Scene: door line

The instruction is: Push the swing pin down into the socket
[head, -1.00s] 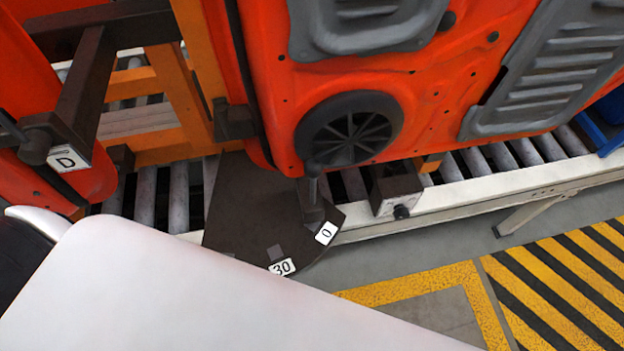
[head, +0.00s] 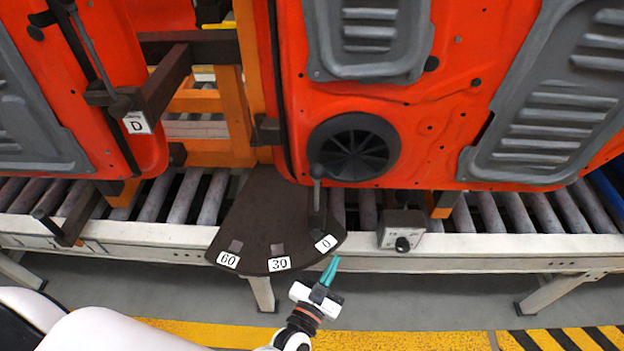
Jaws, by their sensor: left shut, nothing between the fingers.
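The swing pin (head: 317,188) is a dark upright rod with a round knob, in front of the orange door panel. It stands over the dark fan-shaped plate (head: 262,215) near the white "0" label (head: 326,242). The socket at that label is hidden under the pin's foot, and I cannot tell how deep the pin sits. Grey square marks show by the "30" label (head: 279,264) and the "60" label (head: 229,260). My left gripper (head: 331,267) has teal fingers, shut and empty, just below and in front of the plate's edge, apart from the pin. My right gripper is out of view.
The orange door (head: 455,110) with a black round speaker hangs behind the pin. A dark box with a knob (head: 402,231) sits right of the plate on the pale conveyor rail (head: 470,249). A "D" label (head: 137,122) marks a bracket at left. Grey floor (head: 420,300) is clear in front.

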